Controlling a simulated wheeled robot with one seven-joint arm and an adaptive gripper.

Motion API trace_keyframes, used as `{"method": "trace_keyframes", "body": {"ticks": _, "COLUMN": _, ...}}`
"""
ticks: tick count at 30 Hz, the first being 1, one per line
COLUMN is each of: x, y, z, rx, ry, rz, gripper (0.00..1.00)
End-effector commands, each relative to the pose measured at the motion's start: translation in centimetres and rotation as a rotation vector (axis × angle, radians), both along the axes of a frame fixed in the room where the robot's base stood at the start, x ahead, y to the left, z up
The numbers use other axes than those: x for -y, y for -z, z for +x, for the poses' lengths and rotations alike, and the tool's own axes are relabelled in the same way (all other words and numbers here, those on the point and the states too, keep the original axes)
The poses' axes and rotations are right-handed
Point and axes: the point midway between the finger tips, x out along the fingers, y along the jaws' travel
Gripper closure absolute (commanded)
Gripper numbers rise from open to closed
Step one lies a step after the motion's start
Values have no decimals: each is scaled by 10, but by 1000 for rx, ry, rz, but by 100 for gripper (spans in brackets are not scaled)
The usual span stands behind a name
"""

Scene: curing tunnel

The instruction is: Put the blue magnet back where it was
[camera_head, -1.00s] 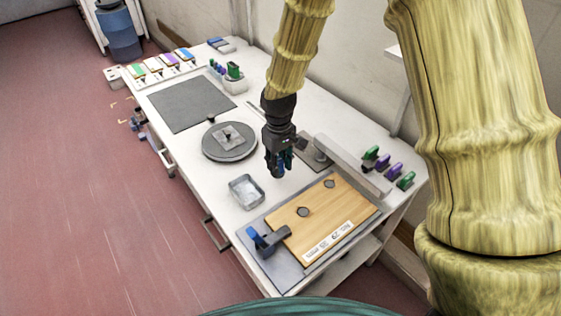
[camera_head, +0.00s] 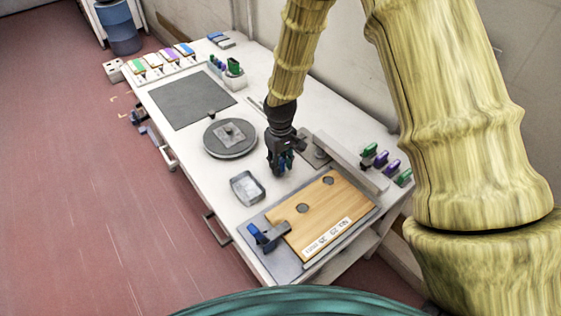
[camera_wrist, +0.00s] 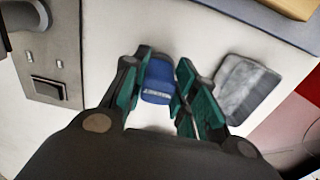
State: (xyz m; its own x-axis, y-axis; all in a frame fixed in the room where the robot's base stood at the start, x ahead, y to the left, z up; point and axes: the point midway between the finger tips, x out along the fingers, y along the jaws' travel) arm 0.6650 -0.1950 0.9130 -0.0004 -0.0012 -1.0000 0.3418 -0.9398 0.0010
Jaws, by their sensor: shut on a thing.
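The blue magnet (camera_wrist: 158,82) is a small blue block with a pale label, seen in the wrist view between the fingers of my gripper (camera_wrist: 160,88). The fingers are shut on it, one on each side. In the head view my gripper (camera_head: 279,166) points down over the white table, between the round grey turntable (camera_head: 231,152) and the wooden board (camera_head: 320,230). The magnet is mostly hidden by the fingers there. I cannot tell whether its underside touches the table.
A blue-and-dark clamp (camera_head: 267,236) sits at the board's corner. Green and purple clamps (camera_head: 380,159) stand at the right back. A dark mat (camera_head: 192,100) lies farther left.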

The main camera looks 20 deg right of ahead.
Motion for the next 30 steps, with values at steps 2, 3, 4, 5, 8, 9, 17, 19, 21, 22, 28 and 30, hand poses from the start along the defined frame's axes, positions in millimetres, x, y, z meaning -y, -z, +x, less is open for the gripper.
{"method": "trace_keyframes", "body": {"ticks": 2, "x": 0, "y": 1, "z": 0, "rx": 0, "ry": 0, "rz": 0, "gripper": 100}}
{"method": "trace_keyframes", "body": {"ticks": 3, "x": 0, "y": 2, "z": 0, "rx": 0, "ry": 0, "rz": 0, "gripper": 100}}
{"method": "trace_keyframes", "body": {"ticks": 4, "x": 0, "y": 3, "z": 0, "rx": 0, "ry": 0, "rz": 0, "gripper": 100}}
{"method": "trace_keyframes", "body": {"ticks": 5, "x": 0, "y": 2, "z": 0, "rx": 0, "ry": 0, "rz": 0, "gripper": 68}}
{"method": "trace_keyframes", "body": {"ticks": 8, "x": 0, "y": 2, "z": 0, "rx": 0, "ry": 0, "rz": 0, "gripper": 50}}
{"method": "trace_keyframes", "body": {"ticks": 9, "x": 0, "y": 2, "z": 0, "rx": 0, "ry": 0, "rz": 0, "gripper": 50}}
{"method": "trace_keyframes", "body": {"ticks": 17, "x": 0, "y": 2, "z": 0, "rx": 0, "ry": 0, "rz": 0, "gripper": 50}}
{"method": "trace_keyframes", "body": {"ticks": 19, "x": 0, "y": -1, "z": 0, "rx": 0, "ry": 0, "rz": 0, "gripper": 50}}
{"method": "trace_keyframes", "body": {"ticks": 21, "x": 0, "y": -3, "z": 0, "rx": 0, "ry": 0, "rz": 0, "gripper": 50}}
{"method": "trace_keyframes", "body": {"ticks": 22, "x": 0, "y": -4, "z": 0, "rx": 0, "ry": 1, "rz": 0, "gripper": 50}}
{"method": "trace_keyframes", "body": {"ticks": 28, "x": 0, "y": -24, "z": 1, "rx": 2, "ry": 1, "rz": 1, "gripper": 50}}
{"method": "trace_keyframes", "body": {"ticks": 30, "x": -1, "y": -32, "z": 1, "rx": 3, "ry": 1, "rz": 1, "gripper": 50}}
